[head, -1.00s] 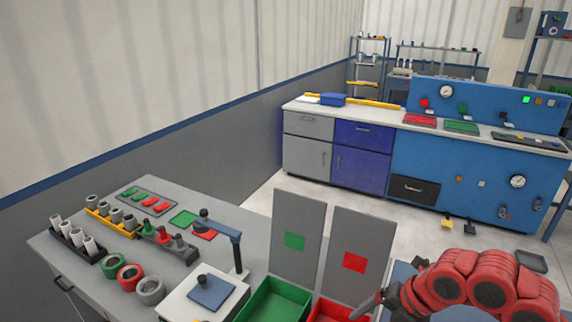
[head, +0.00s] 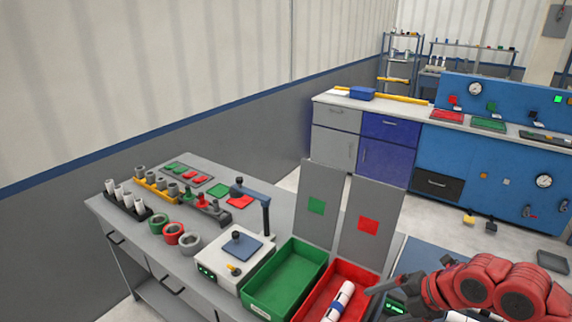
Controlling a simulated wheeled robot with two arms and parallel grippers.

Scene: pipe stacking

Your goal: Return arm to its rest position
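My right arm, red and dark, comes in from the lower right. Its gripper (head: 384,286) is at the right side of the red bin (head: 361,268), with a grey finger part showing; I cannot tell whether it is open or shut. A white pipe with dark blue and red bands (head: 340,301) lies in the red bin, apart from the gripper in the picture. The green bin (head: 262,291) beside it looks empty. My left arm and gripper are not in view.
A grey workbench (head: 150,235) holds white pipes (head: 125,197), coloured rings (head: 174,233), fittings and a white device with a post (head: 238,255). Two upright grey panels with green and red squares (head: 368,225) stand behind the bins. A blue test bench is at the far right.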

